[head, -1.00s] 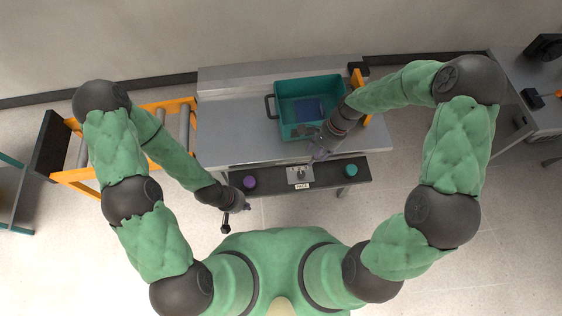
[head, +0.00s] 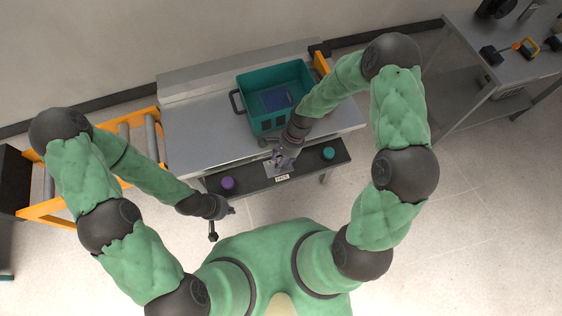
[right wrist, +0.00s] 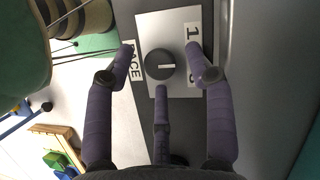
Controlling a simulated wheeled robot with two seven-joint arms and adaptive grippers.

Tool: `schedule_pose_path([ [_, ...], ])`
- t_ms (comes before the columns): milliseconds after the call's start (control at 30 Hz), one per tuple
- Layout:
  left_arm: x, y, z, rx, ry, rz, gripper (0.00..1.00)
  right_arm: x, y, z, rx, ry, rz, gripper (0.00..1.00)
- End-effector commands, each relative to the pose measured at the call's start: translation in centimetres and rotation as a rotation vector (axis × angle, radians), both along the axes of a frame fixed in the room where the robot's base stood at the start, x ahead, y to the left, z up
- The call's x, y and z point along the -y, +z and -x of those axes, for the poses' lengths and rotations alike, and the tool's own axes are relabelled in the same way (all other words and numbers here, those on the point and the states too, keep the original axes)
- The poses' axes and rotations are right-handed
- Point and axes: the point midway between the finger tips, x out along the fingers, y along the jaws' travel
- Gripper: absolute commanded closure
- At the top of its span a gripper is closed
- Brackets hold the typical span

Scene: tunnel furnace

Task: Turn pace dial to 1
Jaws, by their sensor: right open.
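The pace dial (right wrist: 160,65) is a round dark knob with a short white mark on a pale plate (right wrist: 150,27). The mark points right in the right wrist view, toward the number strip (right wrist: 192,36). A "1" shows at the strip's upper end; the middle is hidden by a finger. My right gripper (right wrist: 162,70) is open, with purple fingers on both sides of the dial and a third finger below it. I see no clear contact. In the head view my right gripper (head: 281,160) covers the dial.
A dark front panel (head: 250,182) carries a purple button (head: 227,183) on the left and a teal button (head: 328,153) on the right. A PACE label (head: 282,177) sits below the dial. A teal crate (head: 243,91) stands on the grey table (head: 195,125) behind.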

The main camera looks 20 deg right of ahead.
Motion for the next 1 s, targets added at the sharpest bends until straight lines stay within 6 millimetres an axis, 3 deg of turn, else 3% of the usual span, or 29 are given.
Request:
schedule_pose_path([
  [167,0.0,0.03,-0.01,0.0,0.0,0.0,1.0,-0.01,0.02,-0.01,0.0,0.0,0.0,0.46],
  [367,0.0,0.03,-0.01,0.0,0.0,0.0,1.0,0.0,0.02,0.0,0.0,0.0,0.0,0.96],
  [400,0.0,0.03,-0.01,0.0,0.0,0.0,1.0,0.0,0.02,0.0,0.0,0.0,0.0,1.0],
  [733,0.0,0.16,0.0,0.0,0.0,0.0,1.0,-0.03,0.03,-0.04,0.0,0.033,0.0,1.0],
  [1000,0.0,0.65,0.0,0.0,0.0,0.0,1.0,-0.14,0.07,-0.18,0.0,0.19,0.0,1.0],
])
